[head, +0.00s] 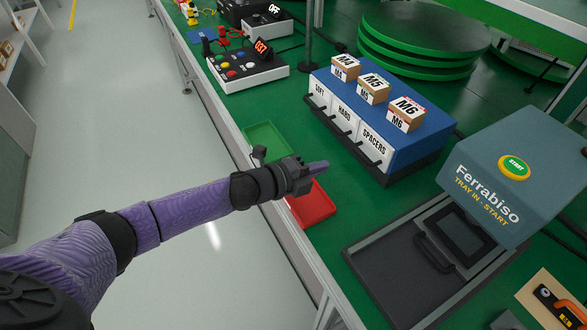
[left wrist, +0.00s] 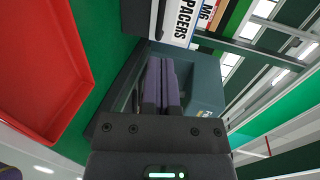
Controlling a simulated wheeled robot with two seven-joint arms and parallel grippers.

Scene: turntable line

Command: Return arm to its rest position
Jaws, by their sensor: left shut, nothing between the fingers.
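My left arm reaches in from the left in the head view. Its gripper (head: 318,167) is shut and empty, above the red tray (head: 313,207) and partly hiding it. In the left wrist view the two purple fingers (left wrist: 162,82) lie together with nothing between them. The red tray also shows close by at the left of that view (left wrist: 40,62). My right gripper is in neither view.
A green tray (head: 265,141) lies behind the red one. The blue drawer unit (head: 390,150) with small boxes stands right of the gripper. The Ferrabiso machine (head: 520,165) is at the right, a button box (head: 247,72) at the back. Floor at left is clear.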

